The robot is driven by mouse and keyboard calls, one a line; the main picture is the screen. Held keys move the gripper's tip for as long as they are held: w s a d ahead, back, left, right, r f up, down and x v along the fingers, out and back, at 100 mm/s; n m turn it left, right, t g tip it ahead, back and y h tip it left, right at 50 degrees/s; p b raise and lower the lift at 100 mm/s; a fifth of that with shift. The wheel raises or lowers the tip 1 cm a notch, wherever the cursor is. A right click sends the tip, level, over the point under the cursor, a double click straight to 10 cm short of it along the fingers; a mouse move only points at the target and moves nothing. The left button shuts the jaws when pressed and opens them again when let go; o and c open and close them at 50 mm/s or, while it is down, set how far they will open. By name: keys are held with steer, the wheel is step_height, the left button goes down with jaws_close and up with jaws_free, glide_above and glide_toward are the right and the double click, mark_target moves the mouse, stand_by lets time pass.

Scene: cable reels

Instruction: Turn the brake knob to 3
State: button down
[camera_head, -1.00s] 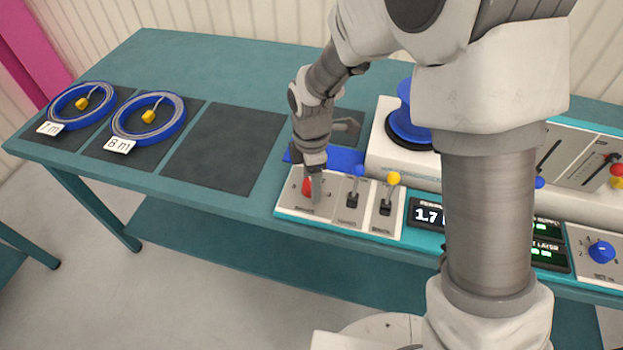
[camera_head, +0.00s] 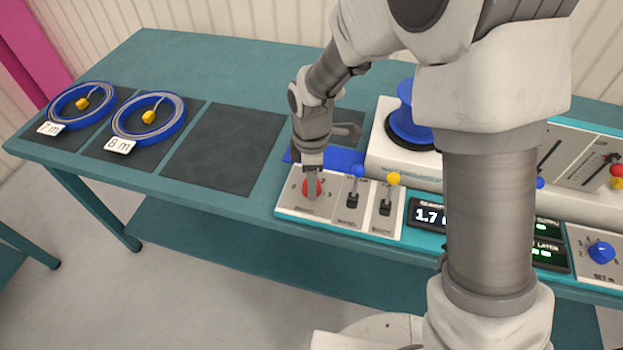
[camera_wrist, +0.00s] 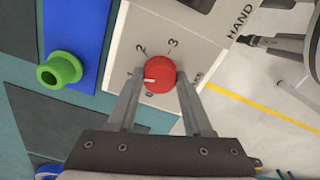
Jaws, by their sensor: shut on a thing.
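The red brake knob (camera_head: 312,187) sits on the white panel (camera_head: 285,202) at the left end of the console. In the wrist view the knob (camera_wrist: 161,72) has a white pointer mark that points left, roughly toward the 1 side of its scale. The printed 2 (camera_wrist: 141,49) and 3 (camera_wrist: 173,43) show beyond the knob, away from the pointer. My gripper (camera_wrist: 158,92) is shut on the knob, one finger on each side. In the head view my gripper (camera_head: 312,180) comes down from above and partly covers the knob.
A blue lever (camera_head: 358,172) and a yellow lever (camera_head: 394,179) stand just right of the knob. A green knob-like piece (camera_wrist: 60,70) stands by the blue strip. Two blue cable reels (camera_head: 148,117) lie on dark mats at the left. An empty dark mat (camera_head: 225,150) lies between.

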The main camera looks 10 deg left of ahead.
steer(key=m, duration=2.1)
steer(key=shift+p, duration=0.4)
steer(key=shift+m, duration=0.4)
steer(key=shift+c, duration=1.6)
jaws_free()
step_height(320, 180, up, 18)
steer(key=p, duration=0.2)
steer(key=shift+f+p, duration=0.25)
steer(key=shift+p, duration=0.05)
